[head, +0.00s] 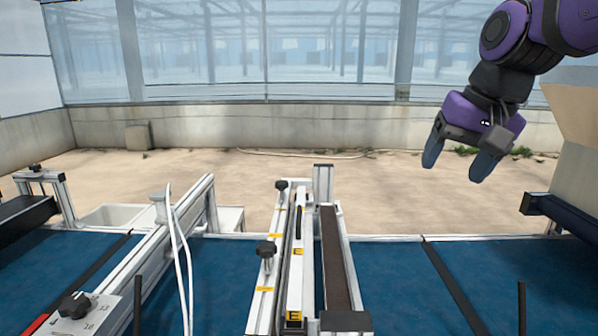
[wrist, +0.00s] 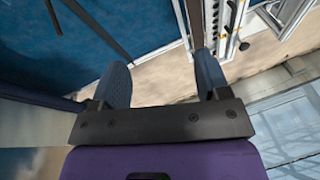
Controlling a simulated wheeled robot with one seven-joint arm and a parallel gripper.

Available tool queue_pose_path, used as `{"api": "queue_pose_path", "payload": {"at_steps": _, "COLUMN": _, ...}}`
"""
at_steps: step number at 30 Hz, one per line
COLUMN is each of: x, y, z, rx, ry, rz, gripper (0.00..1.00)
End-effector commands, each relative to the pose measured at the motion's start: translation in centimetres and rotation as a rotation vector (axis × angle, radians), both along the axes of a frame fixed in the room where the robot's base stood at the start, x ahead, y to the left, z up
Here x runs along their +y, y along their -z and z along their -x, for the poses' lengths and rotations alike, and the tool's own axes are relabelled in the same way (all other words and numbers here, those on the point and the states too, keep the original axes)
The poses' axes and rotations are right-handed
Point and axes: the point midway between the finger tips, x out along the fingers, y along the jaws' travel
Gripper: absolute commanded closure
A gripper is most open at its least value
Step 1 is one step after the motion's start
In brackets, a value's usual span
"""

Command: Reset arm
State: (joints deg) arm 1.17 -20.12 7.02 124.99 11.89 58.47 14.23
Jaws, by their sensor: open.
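My gripper (head: 456,168) hangs at the upper right of the head view, on my purple and black arm. Its two blue fingers are apart with nothing between them. In the wrist view the fingers of my gripper (wrist: 163,85) are also spread and empty, with sandy floor and blue surface beyond them. The gripper is in the air above the level of the seeder's blue surface (head: 390,275) and apart from it.
A metal rail assembly (head: 297,255) with black knobs stands in the middle. A cardboard box (head: 575,110) is at the right edge. Thin dark posts rise from the front.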

Motion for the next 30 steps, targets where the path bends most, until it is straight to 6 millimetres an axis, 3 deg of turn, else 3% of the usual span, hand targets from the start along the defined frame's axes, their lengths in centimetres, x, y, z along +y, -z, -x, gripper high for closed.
{"api": "queue_pose_path", "payload": {"at_steps": 1, "x": -0.8, "y": 0.2, "z": 1.8, "rx": -0.025, "ry": -0.015, "rz": 0.025, "gripper": 0.31}}
{"api": "queue_pose_path", "payload": {"at_steps": 6, "x": -3.6, "y": 1.5, "z": 6.8, "rx": -0.102, "ry": -0.075, "rz": 0.115, "gripper": 0.31}}
{"api": "queue_pose_path", "payload": {"at_steps": 13, "x": -6.2, "y": 4.0, "z": 11.9, "rx": -0.174, "ry": -0.146, "rz": 0.207, "gripper": 0.31}}
{"api": "queue_pose_path", "payload": {"at_steps": 19, "x": -7.1, "y": 5.1, "z": 13.6, "rx": -0.197, "ry": -0.174, "rz": 0.239, "gripper": 0.31}}
{"api": "queue_pose_path", "payload": {"at_steps": 30, "x": -7.1, "y": 5.1, "z": 13.6, "rx": -0.198, "ry": -0.177, "rz": 0.241, "gripper": 0.31}}
